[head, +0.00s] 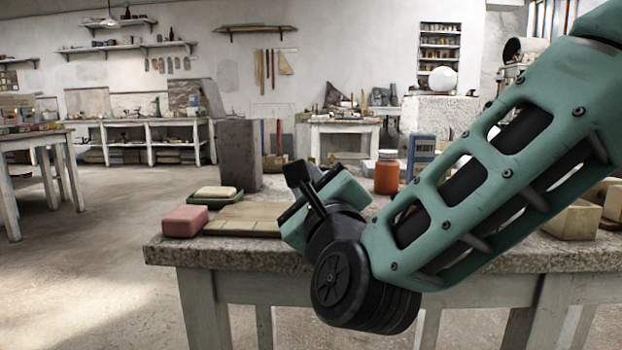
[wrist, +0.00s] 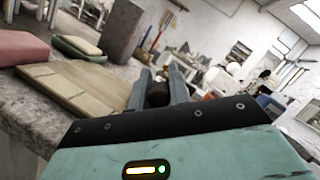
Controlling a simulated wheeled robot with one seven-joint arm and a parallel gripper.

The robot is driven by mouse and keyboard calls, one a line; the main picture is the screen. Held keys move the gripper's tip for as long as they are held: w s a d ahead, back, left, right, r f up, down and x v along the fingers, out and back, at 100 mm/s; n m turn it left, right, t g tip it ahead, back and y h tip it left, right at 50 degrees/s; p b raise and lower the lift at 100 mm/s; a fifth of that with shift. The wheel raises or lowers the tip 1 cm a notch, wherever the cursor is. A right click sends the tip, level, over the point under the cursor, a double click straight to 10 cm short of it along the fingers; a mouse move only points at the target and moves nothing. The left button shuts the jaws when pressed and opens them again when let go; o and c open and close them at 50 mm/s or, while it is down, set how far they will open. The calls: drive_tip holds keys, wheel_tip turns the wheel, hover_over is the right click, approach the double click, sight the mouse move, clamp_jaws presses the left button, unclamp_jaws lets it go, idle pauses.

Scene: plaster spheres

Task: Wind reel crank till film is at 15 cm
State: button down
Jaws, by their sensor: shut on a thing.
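My gripper (wrist: 160,76) is shut on a small dark, rounded thing (wrist: 158,97) in the wrist view; it may be the crank's knob, but I cannot tell. In the head view my gripper (head: 300,182) is over the front of the stone-topped table, beside a flat wooden board; its fingertips and what they hold are mostly hidden there. I cannot make out the reel, the film or a scale mark in either view.
The board (head: 240,220) lies left of my gripper, near a pink block (head: 185,221) and a green tray with a pale slab (head: 214,194). A grey block (head: 240,155) stands behind. An orange jar (head: 387,172) and blue box (head: 421,152) stand to the right.

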drive_tip(key=shift+f+n, duration=0.2)
drive_tip(key=shift+n, duration=0.1)
drive_tip(key=c, duration=1.3)
unclamp_jaws()
drive_tip(key=b+v, duration=0.6)
drive_tip(key=v, duration=1.1)
drive_tip(key=shift+s+d, duration=0.15)
drive_tip(key=shift+r, duration=0.1)
